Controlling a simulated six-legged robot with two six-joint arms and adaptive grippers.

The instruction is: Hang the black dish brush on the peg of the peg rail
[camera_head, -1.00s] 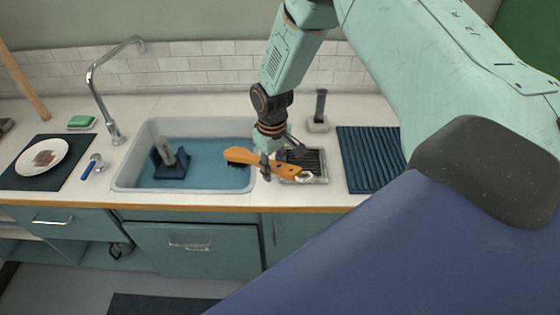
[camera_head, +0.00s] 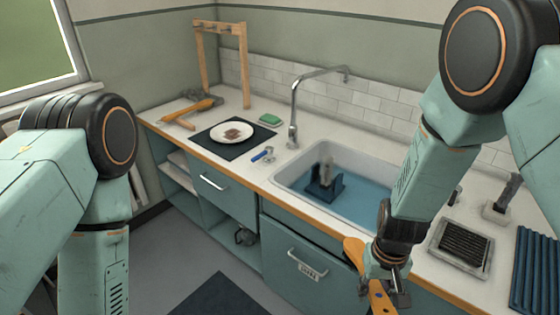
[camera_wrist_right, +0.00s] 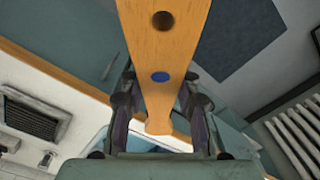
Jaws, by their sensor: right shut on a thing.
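My right gripper (camera_head: 386,280) is shut on the wooden handle of a brush (camera_head: 379,298), held in front of the counter edge near the sink. In the right wrist view the handle (camera_wrist_right: 165,45) runs between the fingers, with a dark hole and a blue dot. I take it as the black dish brush; its bristles are hidden now. The wooden peg rail (camera_head: 221,25) stands on two posts at the far left of the counter, with short pegs along its bar. My left arm shows at the left, but its gripper is out of frame.
Orange and grey tools (camera_head: 198,108) lie by the peg rail. A plate (camera_head: 230,139) on a dark mat, a green sponge (camera_head: 270,119), the faucet (camera_head: 294,120) and the sink (camera_head: 292,178) line the counter. A soap tray (camera_head: 460,247) is at right.

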